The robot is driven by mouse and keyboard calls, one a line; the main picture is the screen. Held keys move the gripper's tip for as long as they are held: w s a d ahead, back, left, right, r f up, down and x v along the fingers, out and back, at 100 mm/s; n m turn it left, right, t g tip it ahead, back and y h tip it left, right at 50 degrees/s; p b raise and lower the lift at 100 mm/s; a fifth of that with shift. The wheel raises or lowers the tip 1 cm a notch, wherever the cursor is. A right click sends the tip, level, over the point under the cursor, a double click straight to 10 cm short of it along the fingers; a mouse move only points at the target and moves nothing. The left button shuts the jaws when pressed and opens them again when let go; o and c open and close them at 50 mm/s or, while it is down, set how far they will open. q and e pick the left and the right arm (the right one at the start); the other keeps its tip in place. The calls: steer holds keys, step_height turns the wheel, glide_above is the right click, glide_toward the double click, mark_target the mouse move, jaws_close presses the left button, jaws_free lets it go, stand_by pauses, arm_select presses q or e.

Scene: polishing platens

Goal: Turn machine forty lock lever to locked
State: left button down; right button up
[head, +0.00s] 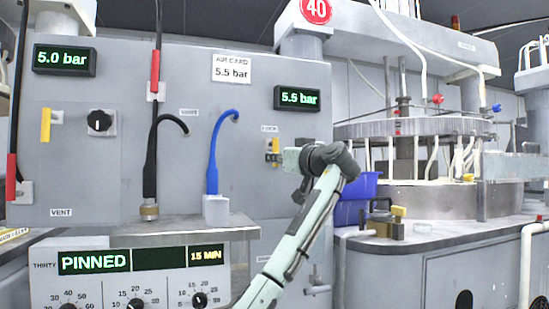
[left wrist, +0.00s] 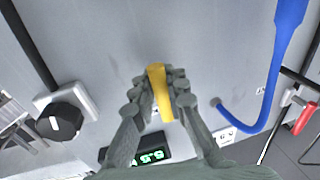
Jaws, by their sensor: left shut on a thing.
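The yellow lock lever (head: 275,145) is on the grey panel below the LOCK label (head: 270,128), on the machine with the red 40 sign (head: 316,10). It looks about upright in the head view. My left gripper (head: 287,158) reaches the panel there, partly hiding the lever's surroundings. In the left wrist view, the fingers of my left gripper (left wrist: 160,94) are shut on the yellow lever (left wrist: 158,88), one on each side. The lever stands nearly vertical there, slightly tilted. My right gripper is not in view.
A blue hose (head: 213,150) curves out of the panel left of the lever. A 5.5 bar display (head: 297,98) is above it. A black knob (left wrist: 60,121) shows in the left wrist view. Another yellow lever (head: 46,124) is at far left. A blue bin (head: 354,200) is right of my arm.

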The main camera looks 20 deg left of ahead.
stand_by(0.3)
arm_select(q)
steer(key=c, duration=1.5)
jaws_free()
steer(key=v, duration=1.2)
steer(key=shift+d, duration=0.1)
